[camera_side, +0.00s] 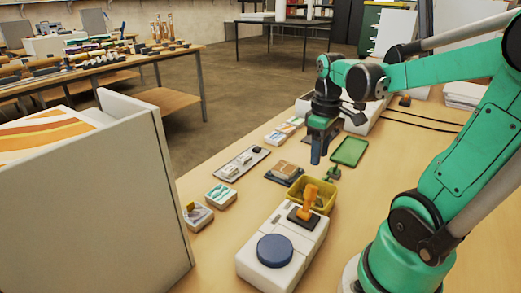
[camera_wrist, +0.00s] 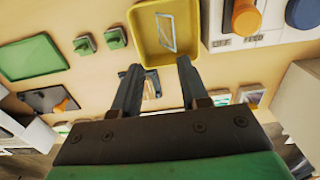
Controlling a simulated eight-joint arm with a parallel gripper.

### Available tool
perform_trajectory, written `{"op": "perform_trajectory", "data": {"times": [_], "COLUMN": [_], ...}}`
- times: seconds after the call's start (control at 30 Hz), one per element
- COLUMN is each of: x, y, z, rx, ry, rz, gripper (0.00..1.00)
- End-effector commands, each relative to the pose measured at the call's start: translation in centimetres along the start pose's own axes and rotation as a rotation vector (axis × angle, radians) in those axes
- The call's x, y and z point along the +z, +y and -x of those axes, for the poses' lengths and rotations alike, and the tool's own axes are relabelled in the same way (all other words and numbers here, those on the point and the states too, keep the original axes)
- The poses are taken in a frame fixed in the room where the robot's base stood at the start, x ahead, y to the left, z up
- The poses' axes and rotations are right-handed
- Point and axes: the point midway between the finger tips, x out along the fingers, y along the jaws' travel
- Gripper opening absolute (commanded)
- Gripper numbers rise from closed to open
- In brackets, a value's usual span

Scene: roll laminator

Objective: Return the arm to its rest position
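My gripper (camera_side: 317,155) hangs fingers-down over the middle of the wooden table in the side view, above the table top and behind the laminator. In the wrist view my gripper (camera_wrist: 159,70) has its two dark fingers apart, with nothing held between them. The arm reaches in from the right, with its elbow bent. The white laminator (camera_side: 258,262) has a blue knob (camera_side: 275,250) and an orange lever (camera_side: 309,197). It also shows at the upper right of the wrist view (camera_wrist: 262,38). A yellow tray (camera_wrist: 142,45) holds a clear rectangular outlined piece (camera_wrist: 166,33).
The yellow tray (camera_side: 325,187) stands beside the laminator. A green tray (camera_side: 349,151) and small green blocks (camera_side: 332,173) lie near my gripper. Card stacks (camera_side: 221,195) and a grey tray (camera_side: 240,163) lie left. A tall white panel (camera_side: 90,200) stands at left.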

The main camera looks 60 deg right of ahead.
Motion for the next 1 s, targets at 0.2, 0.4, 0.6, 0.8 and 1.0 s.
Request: {"op": "perform_trajectory", "data": {"times": [0.2, 0.4, 0.6, 0.8, 1.0], "x": [-2.2, -5.2, -6.1, -6.2, -6.2], "y": [-3.3, -10.3, -14.4, -14.8, -14.7], "z": [0.2, 0.7, 1.3, 1.4, 1.4], "rx": [0.067, 0.080, 0.008, -0.002, -0.001], "ry": [0.125, 0.430, 0.605, 0.624, 0.622], "rz": [0.015, 0.016, 0.005, -0.002, -0.002], "gripper": [0.39, 0.39, 0.39, 0.39, 0.39]}}
